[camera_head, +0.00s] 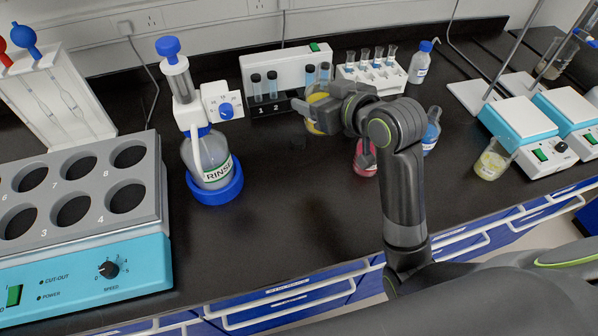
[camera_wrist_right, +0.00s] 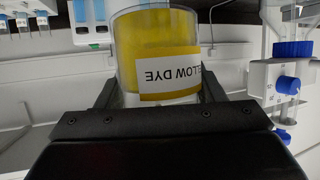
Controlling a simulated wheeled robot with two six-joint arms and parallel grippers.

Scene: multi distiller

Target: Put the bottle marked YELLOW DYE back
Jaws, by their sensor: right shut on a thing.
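The bottle marked YELLOW DYE (camera_wrist_right: 157,45) is a clear vessel with yellow contents, and fills the upper middle of the right wrist view. Its label appears upside down there, with the first letters out of sight. My right gripper (camera_head: 322,107) is shut on it, with one finger on each side. In the head view the yellow bottle (camera_head: 313,127) is above the dark bench, in front of the white vial block, and partly covered by the gripper. I cannot tell its exact height above the bench. My left gripper is not in view.
A pink flask (camera_head: 364,160) and a blue flask (camera_head: 432,130) stand close to my right arm. The RINSE bottle (camera_head: 208,160) stands left of the gripper. The vial block (camera_head: 288,66) and a tube rack (camera_head: 372,77) are behind. The front middle bench (camera_head: 285,225) is clear.

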